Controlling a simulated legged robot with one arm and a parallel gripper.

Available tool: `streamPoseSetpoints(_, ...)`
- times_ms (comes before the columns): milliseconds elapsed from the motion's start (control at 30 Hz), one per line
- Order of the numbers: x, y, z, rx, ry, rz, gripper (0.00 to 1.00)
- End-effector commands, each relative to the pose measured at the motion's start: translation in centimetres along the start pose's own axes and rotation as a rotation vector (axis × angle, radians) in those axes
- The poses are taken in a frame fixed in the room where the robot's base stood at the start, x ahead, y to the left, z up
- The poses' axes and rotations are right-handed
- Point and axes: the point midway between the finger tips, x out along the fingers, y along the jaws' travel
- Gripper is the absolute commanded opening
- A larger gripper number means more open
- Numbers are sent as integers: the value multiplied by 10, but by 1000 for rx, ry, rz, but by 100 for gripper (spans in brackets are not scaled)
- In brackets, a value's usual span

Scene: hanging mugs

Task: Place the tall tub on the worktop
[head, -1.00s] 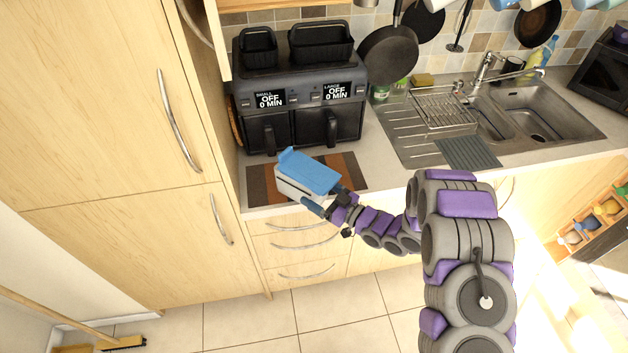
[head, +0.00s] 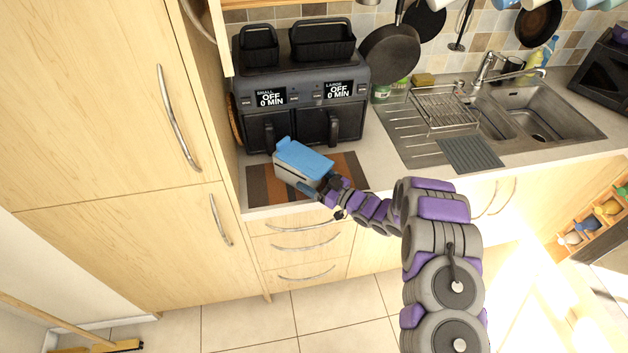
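The tub (head: 302,165), pale with a blue lid, is at the end of my arm in the head view, over the striped mat on the worktop (head: 385,168). My gripper (head: 312,188) is at the tub's near right side and appears closed on its edge. The tub's underside is hidden, so I cannot tell whether it touches the mat.
The striped mat (head: 262,187) lies in front of a dark two-drawer air fryer (head: 300,95), close behind the tub. A tall cupboard (head: 110,120) borders the worktop on the left. The sink (head: 535,115) and a wire rack (head: 442,108) are to the right.

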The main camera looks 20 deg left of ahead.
Motion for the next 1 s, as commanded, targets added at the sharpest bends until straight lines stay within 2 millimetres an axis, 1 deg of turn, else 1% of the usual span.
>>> streamPoseSetpoints(33, -1, 0, 2, 1, -4, 1, 51)
streamPoseSetpoints(133, -3, 0, 2, 2, -3, 0, 51)
streamPoseSetpoints(167, -3, 0, 2, 3, -3, 1, 88)
streamPoseSetpoints(300, -3, 0, 1, 3, -3, 1, 100)
streamPoseSetpoints(533, -1, -1, 2, 2, -5, 0, 100)
streamPoseSetpoints(667, -9, 0, 2, 3, -5, 2, 100)
streamPoseSetpoints(767, -23, 1, 1, 4, -5, 4, 100)
streamPoseSetpoints(1000, -70, 2, 0, 5, -3, 5, 100)
